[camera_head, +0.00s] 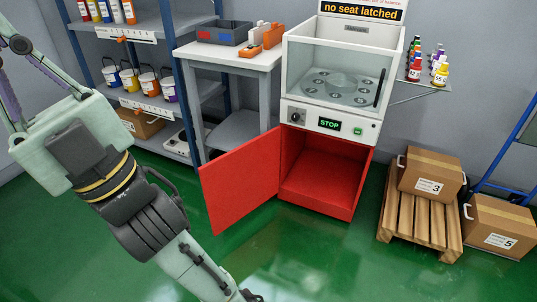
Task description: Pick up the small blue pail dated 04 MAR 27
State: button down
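Several small pails stand in a row on the middle shelf of the rack at the left. The date labels are too small to read, so I cannot tell which pail is dated 04 MAR 27. My arm runs down from the left edge to the bottom edge, well in front of the shelf. My gripper's fingers are not visible.
A white table (228,57) with a grey bin (224,34) stands right of the rack. A white cabinet machine (340,65) has its red lower door (243,182) swung open leftward. Boxes (430,172) and a pallet (420,219) stand at right. Green floor in front is clear.

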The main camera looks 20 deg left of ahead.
aim_at(111, 73)
jog(key=i+j+z, duration=0.1)
jog(key=j+z, duration=0.15)
jog(key=z, duration=0.15)
jog(key=j+z, duration=0.2)
jog(key=z, duration=0.25)
jog(key=j+z, duration=0.45)
jog(key=j, duration=0.8)
jog(key=k+j+z, duration=0.1)
jog(key=j, duration=0.5)
jog(key=k+j+z, duration=0.1)
jog(key=j, duration=0.5)
jog(key=k+j, duration=0.1)
jog(key=j, duration=0.5)
jog(key=k+j, duration=0.1)
jog(key=j, duration=1.1)
jog(key=k+j, duration=0.15)
jog(key=j, duration=0.45)
jog(key=j+u, duration=0.15)
jog(key=u, duration=2.65)
